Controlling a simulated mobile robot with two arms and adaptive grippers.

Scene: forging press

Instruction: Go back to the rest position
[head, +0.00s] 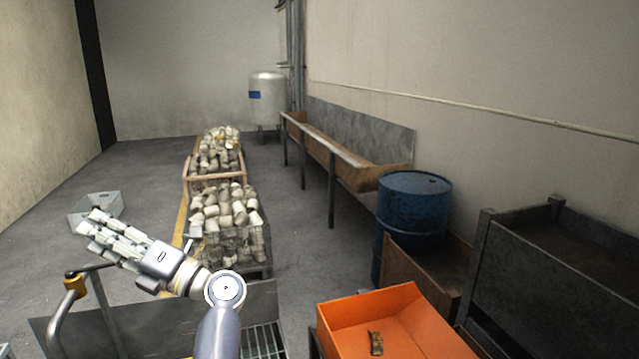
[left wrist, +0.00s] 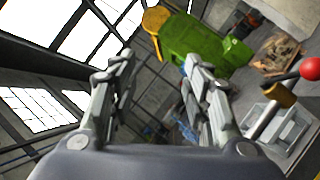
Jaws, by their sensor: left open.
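My left gripper (head: 92,226) is raised at the left of the head view, its fingers pointing left. In the left wrist view my left gripper (left wrist: 158,60) has its two fingers spread apart with nothing between them. Its forearm comes up from the bottom of the head view. My right gripper does not show in either view.
An orange bin (head: 453,343) at the lower right holds a small brownish metal part (head: 376,343). A blue barrel (head: 412,215) stands behind it. Wire crates of pale metal pieces (head: 225,208) stand mid-floor. A lever with a red knob (left wrist: 310,69) is near the left gripper.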

